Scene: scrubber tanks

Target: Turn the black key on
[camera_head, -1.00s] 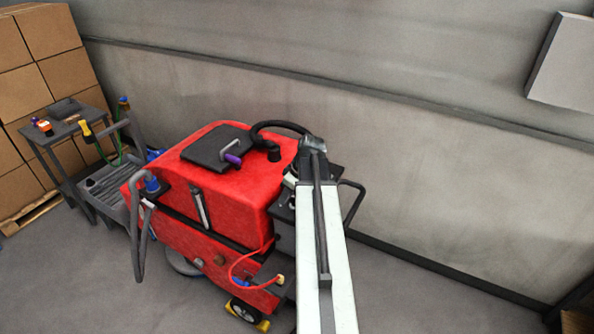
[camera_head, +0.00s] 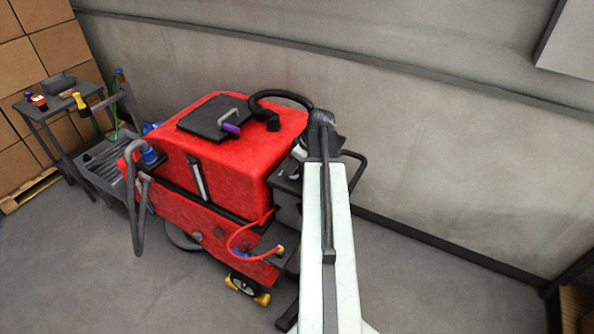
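The red scrubber machine (camera_head: 235,165) stands against the wall, in the middle of the view. At its right end is a dark control panel (camera_head: 286,178), partly covered by my arm. A small pale part shows just above the panel, and I cannot tell what it is. I cannot make out the black key; it is too small or hidden. My arm reaches up from the bottom of the picture to a dark joint beside the panel. My gripper is not visible; it seems hidden behind the arm.
A black handle bar (camera_head: 355,172) stands out right of the panel. A black hose (camera_head: 283,95) arches over the scrubber's top. A grey cart (camera_head: 62,104) with bottles and stacked boxes (camera_head: 50,45) are at left. The floor in front and at right is clear.

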